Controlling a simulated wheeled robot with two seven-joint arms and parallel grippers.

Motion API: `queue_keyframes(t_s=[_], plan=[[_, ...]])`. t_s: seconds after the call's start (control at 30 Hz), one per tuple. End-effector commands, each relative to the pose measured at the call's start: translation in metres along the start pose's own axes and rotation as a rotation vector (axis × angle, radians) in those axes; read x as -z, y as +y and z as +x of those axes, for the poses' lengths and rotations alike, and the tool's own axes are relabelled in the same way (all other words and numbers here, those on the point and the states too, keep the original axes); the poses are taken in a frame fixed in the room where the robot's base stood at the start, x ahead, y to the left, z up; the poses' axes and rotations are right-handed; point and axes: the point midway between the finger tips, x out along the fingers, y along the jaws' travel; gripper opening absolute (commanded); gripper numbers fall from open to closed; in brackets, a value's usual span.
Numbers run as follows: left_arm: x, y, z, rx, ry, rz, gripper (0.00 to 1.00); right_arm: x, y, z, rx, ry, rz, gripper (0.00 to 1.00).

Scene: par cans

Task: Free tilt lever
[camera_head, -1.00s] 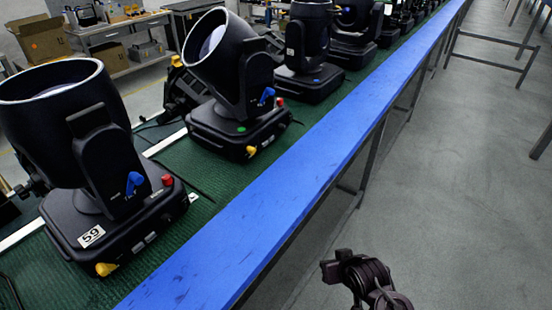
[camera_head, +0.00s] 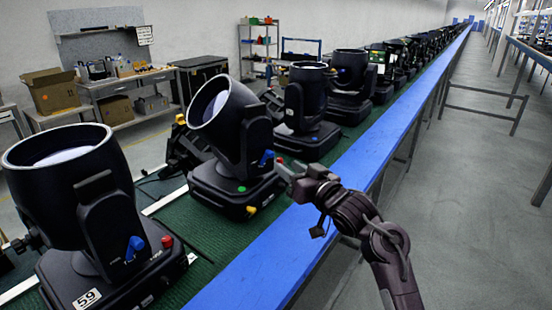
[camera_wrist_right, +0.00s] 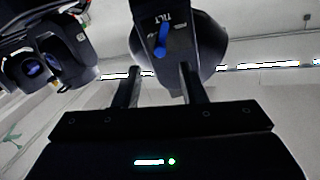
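A black moving-head light (camera_head: 238,150) stands in the middle of the near row, its round head tilted up to the left. Its blue tilt lever (camera_head: 266,157) sits on the side of the yoke. In the right wrist view, the blue lever (camera_wrist_right: 160,40) stands slightly tilted below a "TILT" label, just beyond my fingertips and in line with the gap. My right gripper (camera_head: 281,168) reaches in from the right beside the lever. Its two fingers (camera_wrist_right: 160,72) are apart with nothing between them. My left gripper is not in view.
A nearer light labelled 59 (camera_head: 90,215) with its own blue lever stands at the left. More lights (camera_head: 305,115) continue along the green mat (camera_head: 205,225). A blue rail (camera_head: 275,250) edges the bench.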

Motion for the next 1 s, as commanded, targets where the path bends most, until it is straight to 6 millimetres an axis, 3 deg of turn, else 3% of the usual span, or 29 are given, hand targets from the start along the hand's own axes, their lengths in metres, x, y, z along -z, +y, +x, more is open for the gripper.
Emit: queue_keyframes(t_s=[0.2,0.4,0.8,1.0], plan=[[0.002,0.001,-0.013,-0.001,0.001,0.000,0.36,0.002,-0.001,0.036,0.000,-0.003,0.001,0.37],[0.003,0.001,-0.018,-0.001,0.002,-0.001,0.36,0.001,-0.001,0.057,-0.001,-0.002,-0.002,0.37],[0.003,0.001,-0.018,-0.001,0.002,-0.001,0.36,-0.001,0.000,0.064,-0.002,-0.003,-0.003,0.37],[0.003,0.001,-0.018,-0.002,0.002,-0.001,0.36,-0.001,0.000,0.064,-0.002,-0.003,-0.003,0.11]])
